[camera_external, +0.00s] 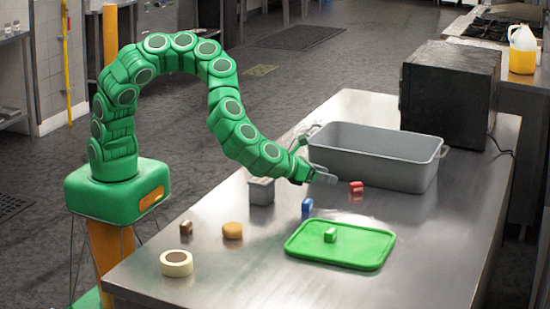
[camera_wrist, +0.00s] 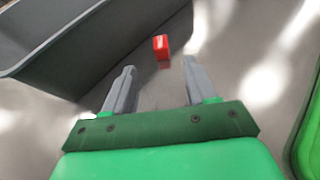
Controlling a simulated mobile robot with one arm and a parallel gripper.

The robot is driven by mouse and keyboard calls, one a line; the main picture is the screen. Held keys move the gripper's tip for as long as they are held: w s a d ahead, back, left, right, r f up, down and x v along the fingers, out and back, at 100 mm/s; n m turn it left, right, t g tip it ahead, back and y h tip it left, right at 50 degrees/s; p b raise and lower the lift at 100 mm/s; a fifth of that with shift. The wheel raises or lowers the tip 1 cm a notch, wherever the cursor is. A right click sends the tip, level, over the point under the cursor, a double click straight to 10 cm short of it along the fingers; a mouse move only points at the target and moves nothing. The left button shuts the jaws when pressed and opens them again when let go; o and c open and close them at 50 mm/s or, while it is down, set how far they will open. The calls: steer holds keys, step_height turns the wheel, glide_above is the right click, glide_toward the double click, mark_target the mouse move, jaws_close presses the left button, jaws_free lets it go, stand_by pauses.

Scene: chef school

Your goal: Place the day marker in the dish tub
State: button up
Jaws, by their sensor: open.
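The grey dish tub (camera_external: 370,170) stands at the back of the steel table; part of its wall shows at upper left in the wrist view (camera_wrist: 115,50). A small red block (camera_external: 356,188), perhaps the day marker, stands on the table close in front of the tub. In the wrist view the red block (camera_wrist: 161,44) lies ahead of the fingertips, between their lines. My gripper (camera_external: 325,177) is open and empty, left of the red block and near the tub's front wall. Both fingers (camera_wrist: 158,68) show in the wrist view, with nothing between them.
A blue block (camera_external: 307,205) stands in front of my gripper. A green block (camera_external: 330,236) sits on a green tray (camera_external: 365,258). A small grey container (camera_external: 261,191), brown block (camera_external: 186,227), round tan item (camera_external: 232,231) and tape roll (camera_external: 176,263) are leftward. A dark box (camera_external: 450,95) stands behind the tub.

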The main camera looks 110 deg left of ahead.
steer(key=shift+s+d+r, duration=0.1)
steer(key=shift+s+d, duration=0.1)
stand_by(0.4)
steer(key=w+d+r+m+t+h, duration=0.1)
steer(key=w+r+m+t+h, duration=0.5)
steer(key=w+m, duration=1.05)
steer(key=m+g+h, duration=0.1)
steer(key=m+g, duration=1.2)
steer(key=m, duration=0.7)
glide_toward(354, 183)
steer(key=f, duration=0.1)
steer(key=shift+n, duration=0.25)
steer(key=shift+x, duration=4.15)
steer(key=shift+a+r, duration=0.1)
steer(key=shift+a, duration=0.1)
